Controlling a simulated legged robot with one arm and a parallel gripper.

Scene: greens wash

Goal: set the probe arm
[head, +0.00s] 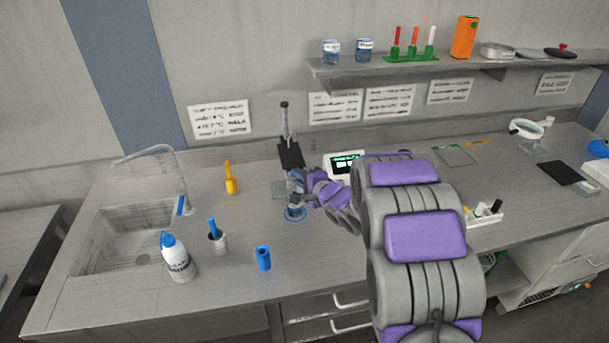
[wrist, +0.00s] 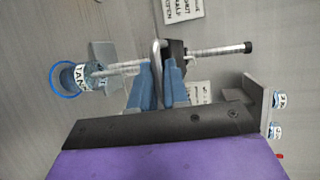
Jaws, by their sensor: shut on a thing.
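The probe stand has a grey post (head: 284,118) and a black block (head: 290,155) on the bench near the wall. The post and block also show in the wrist view (wrist: 218,51), where the scene lies sideways. My gripper (head: 297,182) is in front of the stand. In the wrist view its blue fingers (wrist: 160,80) are shut on the pale probe arm (wrist: 156,50) beside the black block. A clear, ribbed probe (wrist: 122,68) points from the fingers toward a labelled beaker (wrist: 76,76) in a blue ring. Whether its tip is inside the beaker is unclear.
A lit meter (head: 345,164) stands right of the stand, partly behind my arm. A yellow bottle (head: 231,179), white wash bottle (head: 176,258), grey cup (head: 217,241) and blue cylinder (head: 263,258) stand left. The sink (head: 125,240) is farther left. A shelf (head: 440,72) overhangs the right.

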